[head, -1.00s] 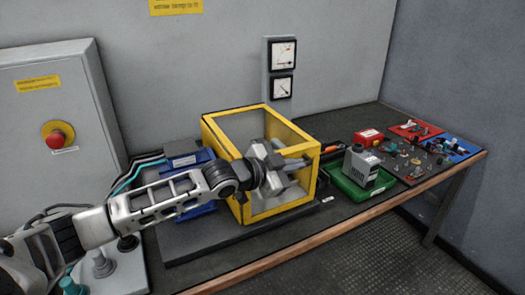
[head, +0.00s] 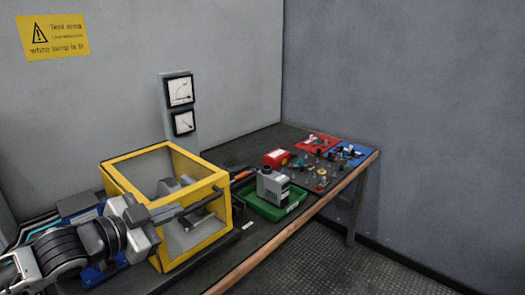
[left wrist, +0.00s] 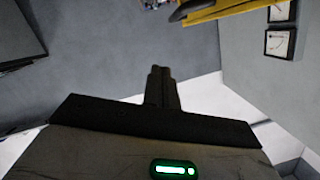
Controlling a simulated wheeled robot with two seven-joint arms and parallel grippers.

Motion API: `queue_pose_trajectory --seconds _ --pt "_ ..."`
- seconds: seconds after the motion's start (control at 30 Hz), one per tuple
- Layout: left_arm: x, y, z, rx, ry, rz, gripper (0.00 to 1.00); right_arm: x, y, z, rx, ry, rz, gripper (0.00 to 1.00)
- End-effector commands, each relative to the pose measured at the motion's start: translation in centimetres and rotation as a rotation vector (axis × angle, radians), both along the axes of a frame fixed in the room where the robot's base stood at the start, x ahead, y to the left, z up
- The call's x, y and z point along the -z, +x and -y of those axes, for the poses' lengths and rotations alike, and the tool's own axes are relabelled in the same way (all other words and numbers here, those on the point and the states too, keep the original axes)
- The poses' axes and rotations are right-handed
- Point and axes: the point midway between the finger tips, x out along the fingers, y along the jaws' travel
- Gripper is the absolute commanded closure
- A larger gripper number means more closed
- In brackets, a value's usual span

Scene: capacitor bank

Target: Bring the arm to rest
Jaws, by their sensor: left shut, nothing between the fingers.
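My left gripper (head: 205,200) reaches in from the lower left of the head view, in front of the yellow-framed case (head: 205,158). Its fingers overlap the case's front in the picture. In the left wrist view the two fingers (left wrist: 160,72) are together with nothing between them. A yellow edge of the case (left wrist: 225,10) crosses the top of that view, apart from the fingers. My right gripper is not in view.
A green tray (head: 262,210) with a grey device (head: 272,186) stands right of the case. Beyond it are a red box (head: 277,158) and red and blue mats with small parts. Two dial meters (head: 180,92) stand behind. Floor shows at the lower right.

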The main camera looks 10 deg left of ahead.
Motion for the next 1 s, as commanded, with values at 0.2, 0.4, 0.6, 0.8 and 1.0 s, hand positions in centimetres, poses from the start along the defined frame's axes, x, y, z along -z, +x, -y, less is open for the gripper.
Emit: queue_pose_trajectory --seconds 0.2,0.4,0.6,0.8,1.0 --pt "9.0 -3.3 3.3 -0.055 -0.127 -0.144 1.0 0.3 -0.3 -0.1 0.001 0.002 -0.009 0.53" --pt "19.4 -10.6 7.9 -0.204 -0.266 -0.359 1.0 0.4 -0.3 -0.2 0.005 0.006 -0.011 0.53" --pt "24.8 -16.8 11.0 -0.345 -0.334 -0.522 1.0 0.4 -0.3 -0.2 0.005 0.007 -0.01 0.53" --pt "26.1 -18.9 11.9 -0.392 -0.347 -0.576 1.0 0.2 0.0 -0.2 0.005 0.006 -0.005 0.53" --pt "26.1 -18.9 11.9 -0.392 -0.347 -0.576 1.0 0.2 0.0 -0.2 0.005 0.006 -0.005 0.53"
